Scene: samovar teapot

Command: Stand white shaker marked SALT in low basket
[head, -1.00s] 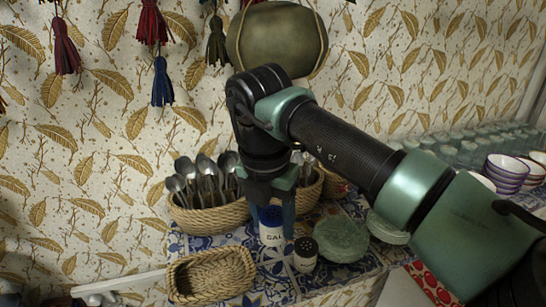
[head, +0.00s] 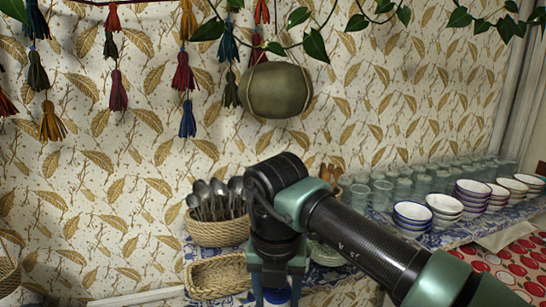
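My gripper (head: 277,292) points down at the bottom edge, in front of the counter. Its two fingers stand either side of a blue cap, and it looks shut on the shaker (head: 277,297). Only the cap shows; the white body and its lettering are cut off by the frame. The low woven basket (head: 215,278) is just left of my gripper and looks empty. Its right end is partly hidden by my gripper.
A round basket of spoons (head: 216,232) stands behind the low basket. Green round dishes (head: 326,257) sit right of my gripper, partly hidden by my arm. Stacked bowls (head: 412,214) and glasses (head: 382,193) fill the counter's right side. A gourd (head: 277,90) hangs above.

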